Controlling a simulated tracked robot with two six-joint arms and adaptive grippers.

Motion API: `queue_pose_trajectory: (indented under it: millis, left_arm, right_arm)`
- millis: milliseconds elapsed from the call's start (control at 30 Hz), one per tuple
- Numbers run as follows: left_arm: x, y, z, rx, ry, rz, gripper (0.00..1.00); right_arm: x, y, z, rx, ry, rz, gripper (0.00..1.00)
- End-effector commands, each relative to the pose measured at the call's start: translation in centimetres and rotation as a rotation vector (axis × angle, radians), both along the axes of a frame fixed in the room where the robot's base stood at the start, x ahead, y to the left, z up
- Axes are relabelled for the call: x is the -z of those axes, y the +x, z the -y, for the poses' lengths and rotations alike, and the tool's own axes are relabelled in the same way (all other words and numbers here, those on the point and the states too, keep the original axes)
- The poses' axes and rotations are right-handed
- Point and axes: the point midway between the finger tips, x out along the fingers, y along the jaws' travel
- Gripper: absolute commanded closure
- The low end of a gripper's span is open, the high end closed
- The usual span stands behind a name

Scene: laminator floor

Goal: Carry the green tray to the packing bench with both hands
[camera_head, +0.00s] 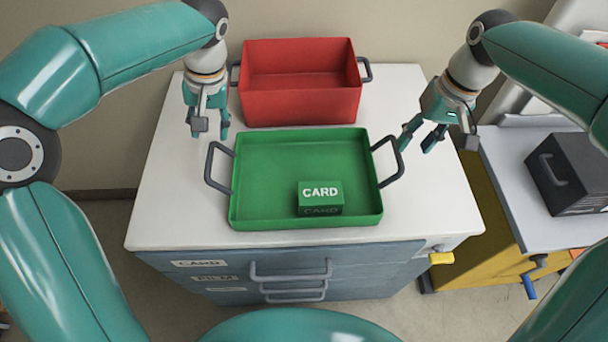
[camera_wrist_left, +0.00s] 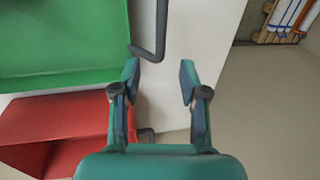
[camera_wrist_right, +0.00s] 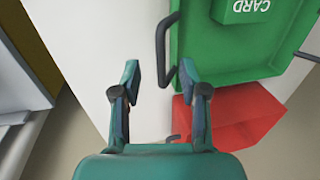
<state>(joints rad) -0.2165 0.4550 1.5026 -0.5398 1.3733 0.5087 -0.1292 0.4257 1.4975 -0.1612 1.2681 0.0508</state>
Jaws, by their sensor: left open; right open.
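The green tray (camera_head: 270,165) lies flat on the white top of a drawer cabinet. It has a dark handle at each side, the left handle (camera_head: 212,168) and the right handle (camera_head: 395,160). A green box marked CARD (camera_head: 320,197) sits inside it, near the front right. My left gripper (camera_head: 208,132) is open and empty, behind the left handle; that handle shows just ahead of its fingers in the left wrist view (camera_wrist_left: 158,35). My right gripper (camera_head: 418,142) is open and empty, beside the right handle, which also shows in the right wrist view (camera_wrist_right: 163,45). Neither gripper holds a handle.
A red bin (camera_head: 300,100) with dark side handles stands close behind the tray. The drawer cabinet (camera_head: 215,262) has labelled drawers. To the right is a lower grey-topped yellow unit (camera_head: 500,170) with a dark box (camera_head: 570,172) on it. The white top is clear left of the tray.

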Motion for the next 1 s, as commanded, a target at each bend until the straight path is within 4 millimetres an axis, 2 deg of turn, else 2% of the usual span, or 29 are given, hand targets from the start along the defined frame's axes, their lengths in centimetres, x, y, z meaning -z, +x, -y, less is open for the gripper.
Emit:
queue_pose_trajectory:
  millis: [33, 200, 400, 600, 867, 1000]
  left_arm:
    - [1.1, -0.1, -0.3, -0.002, 0.000, -0.005, 0.57]
    - [4.2, -0.2, -0.9, 0.000, 0.001, -0.004, 0.57]
    - [6.5, -0.2, -1.4, -0.001, 0.001, -0.001, 0.57]
    - [7.4, -0.2, -1.5, 0.000, 0.000, 0.001, 0.57]
    - [7.4, -0.2, -1.5, 0.000, 0.000, 0.001, 0.57]
    - [7.4, -0.2, -1.5, 0.000, 0.000, 0.001, 0.80]
  right_arm:
    - [1.1, -0.1, -0.2, -0.001, -0.001, -0.005, 0.57]
    - [4.2, -0.2, -0.8, 0.000, -0.001, -0.005, 0.57]
    - [6.5, -0.2, -1.3, 0.001, 0.000, -0.002, 0.57]
    - [7.4, -0.2, -1.4, 0.001, 0.000, -0.001, 0.57]
    - [7.4, -0.2, -1.4, 0.001, 0.000, 0.000, 0.57]
    - [7.4, -0.2, -1.4, 0.001, 0.000, 0.000, 0.80]
